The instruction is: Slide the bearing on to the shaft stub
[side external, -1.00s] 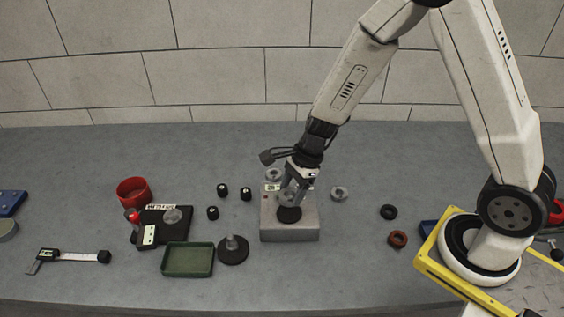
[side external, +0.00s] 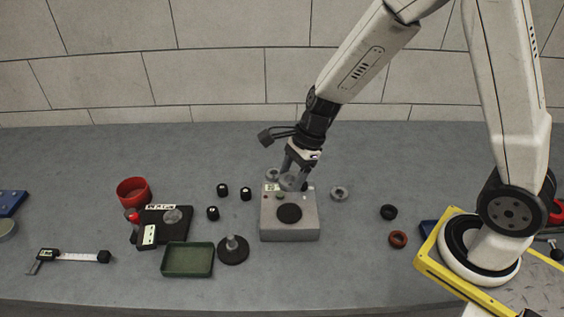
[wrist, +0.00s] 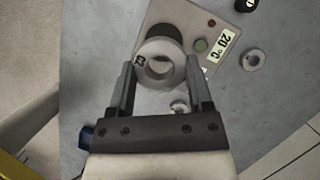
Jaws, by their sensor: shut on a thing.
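The bearing (wrist: 147,76) is a pale metal ring with a dark mark on its face. My gripper (wrist: 160,68) is shut on it, one finger at each side. In the side view my gripper (side external: 293,177) holds the bearing (side external: 291,184) over the back part of the grey heater block, clear of its round black pad. The shaft stub (side external: 232,243) is a short metal post standing upright on a round dark base, left of the block and well apart from the bearing.
The grey heater block (side external: 290,234) reads 20 °C in the wrist view. Two loose metal rings (side external: 340,192) (side external: 273,174) lie near it. A green tray (side external: 187,260) sits just left of the stub. Several small black caps (side external: 246,194) stand behind it. Dark and red rings (side external: 397,239) lie right.

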